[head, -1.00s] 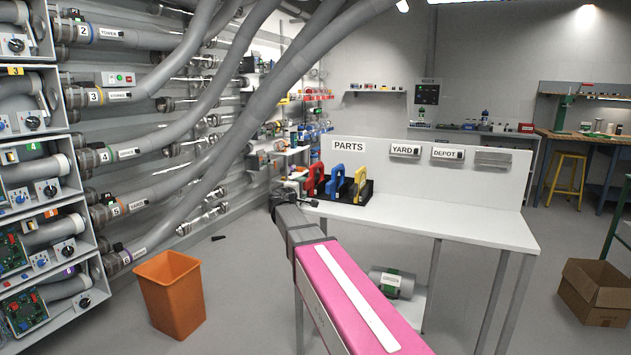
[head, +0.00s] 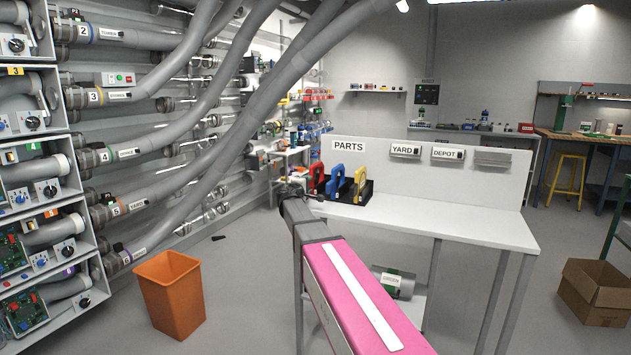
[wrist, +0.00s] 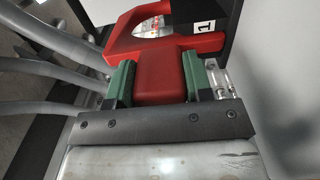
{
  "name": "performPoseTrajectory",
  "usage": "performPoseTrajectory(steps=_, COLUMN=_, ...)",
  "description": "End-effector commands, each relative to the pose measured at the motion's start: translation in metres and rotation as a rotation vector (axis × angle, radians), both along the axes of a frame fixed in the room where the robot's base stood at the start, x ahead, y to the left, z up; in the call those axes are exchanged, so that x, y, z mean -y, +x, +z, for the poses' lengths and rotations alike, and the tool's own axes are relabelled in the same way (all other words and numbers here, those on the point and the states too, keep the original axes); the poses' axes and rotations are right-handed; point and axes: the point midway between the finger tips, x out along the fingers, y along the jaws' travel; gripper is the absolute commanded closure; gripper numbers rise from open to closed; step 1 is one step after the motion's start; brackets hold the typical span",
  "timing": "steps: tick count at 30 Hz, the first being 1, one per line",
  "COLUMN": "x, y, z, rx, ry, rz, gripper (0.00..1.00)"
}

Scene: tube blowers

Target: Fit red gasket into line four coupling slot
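The red gasket (head: 318,178) stands at the left end of the black rack on the white table. In the wrist view the red gasket (wrist: 160,76) fills the space between the green finger pads of my gripper (wrist: 158,82). The pads lie against both sides of its red block, with no clear gap. The gripper seems shut on it, and the gasket still sits at the rack. In the head view my gripper (head: 302,190) is small and partly hidden by my arm. The line four coupling (head: 88,159) is on the left pipe wall, beside its "4" label; its slot is too small to make out.
Blue (head: 336,181) and yellow (head: 360,184) gaskets stand right of the red one. Thick grey hoses (head: 232,110) slant across the left. An orange bin (head: 170,300) stands on the floor below the pipe wall. The table's right half (head: 450,222) is clear.

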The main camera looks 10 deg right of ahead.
Motion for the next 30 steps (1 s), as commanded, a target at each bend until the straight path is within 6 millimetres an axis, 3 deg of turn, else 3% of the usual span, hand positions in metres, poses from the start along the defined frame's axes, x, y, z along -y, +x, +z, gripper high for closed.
performPoseTrajectory(steps=30, x=-0.0001, y=-0.0001, z=0.0089, rx=0.000, ry=0.000, rz=0.000, gripper=0.79)
